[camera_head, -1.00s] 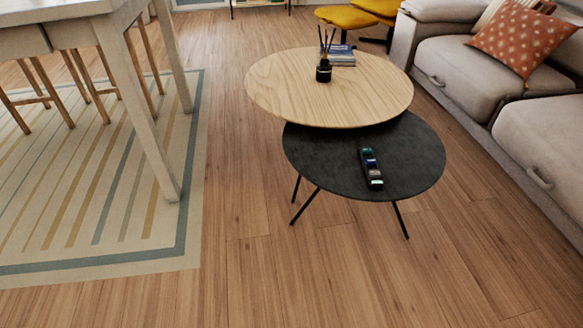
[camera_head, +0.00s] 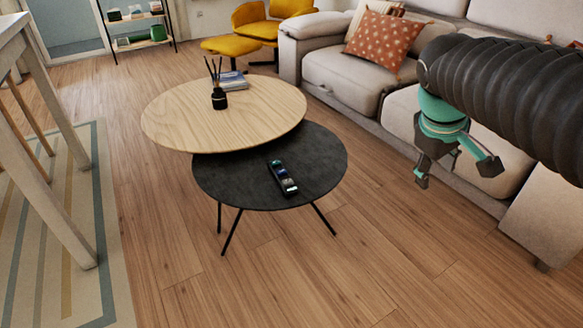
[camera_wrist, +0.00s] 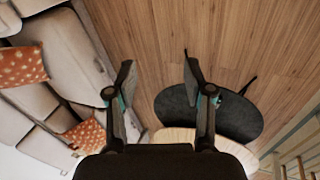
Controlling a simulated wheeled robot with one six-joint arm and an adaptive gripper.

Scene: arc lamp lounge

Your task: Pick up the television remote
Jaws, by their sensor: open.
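The television remote (camera_head: 282,177) is a slim dark bar with coloured patches. It lies flat on the round black low table (camera_head: 235,190), right of the table's middle, in the head view. My gripper (camera_head: 455,177) is at the right of the head view, open and empty. It is in the air in front of the sofa, to the right of the table and apart from the remote. In the wrist view my gripper's fingers (camera_wrist: 160,75) are spread with bare floor between them. The black table (camera_wrist: 240,118) shows partly behind the right finger there; I cannot make out the remote.
A round wooden table (camera_head: 180,125) overlaps the black table's far side and holds a reed diffuser (camera_head: 219,98) and books (camera_head: 233,82). A grey sofa (camera_head: 345,82) lines the right. A white table (camera_head: 50,190) stands left. The floor in front is clear.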

